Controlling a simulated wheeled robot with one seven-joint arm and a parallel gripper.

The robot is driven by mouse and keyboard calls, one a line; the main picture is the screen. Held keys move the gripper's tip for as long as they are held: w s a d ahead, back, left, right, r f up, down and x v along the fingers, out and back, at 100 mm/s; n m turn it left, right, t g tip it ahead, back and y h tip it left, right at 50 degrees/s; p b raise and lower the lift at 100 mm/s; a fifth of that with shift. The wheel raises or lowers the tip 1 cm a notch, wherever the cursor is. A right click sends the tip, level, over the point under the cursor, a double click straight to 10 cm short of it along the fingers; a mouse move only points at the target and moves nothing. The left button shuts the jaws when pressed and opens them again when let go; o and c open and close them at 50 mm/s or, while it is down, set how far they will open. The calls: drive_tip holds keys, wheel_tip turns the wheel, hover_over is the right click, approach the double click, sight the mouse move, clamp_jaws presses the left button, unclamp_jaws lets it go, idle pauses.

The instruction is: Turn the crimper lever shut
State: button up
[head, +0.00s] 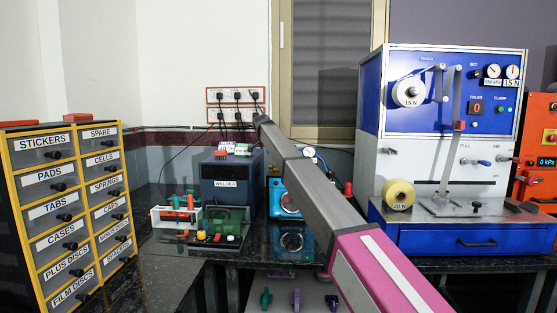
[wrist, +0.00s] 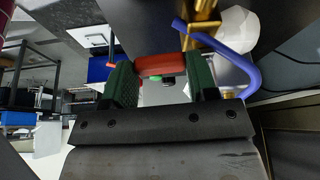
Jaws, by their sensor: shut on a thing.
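In the wrist view, my gripper (wrist: 160,77) has its two green-padded fingers shut on a red bar-shaped handle (wrist: 161,64), which spans between the fingertips. I take this handle to be the crimper lever; its base is hidden. In the head view my grey and pink arm reaches across the middle, and the gripper itself is not visible. A blue machine (head: 290,240) with a round dial stands behind the arm, partly covered by it. A small gauge (head: 310,152) shows above it. I cannot tell for certain that this machine is the crimper.
Close to the fingers are a blue curved tube (wrist: 243,65) and a brass fitting (wrist: 202,28). A welder box (head: 231,185) stands left of the arm. A large blue and white machine (head: 425,145) stands at the right, and a labelled drawer cabinet (head: 20,215) at the left.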

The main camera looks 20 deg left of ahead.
drive_tip(key=shift+a+m+g, duration=0.3)
drive_tip(key=shift+m, duration=0.3)
drive_tip(key=o, duration=0.9)
drive_tip(key=shift+o, duration=0.2)
drive_tip(key=shift+r, duration=0.1)
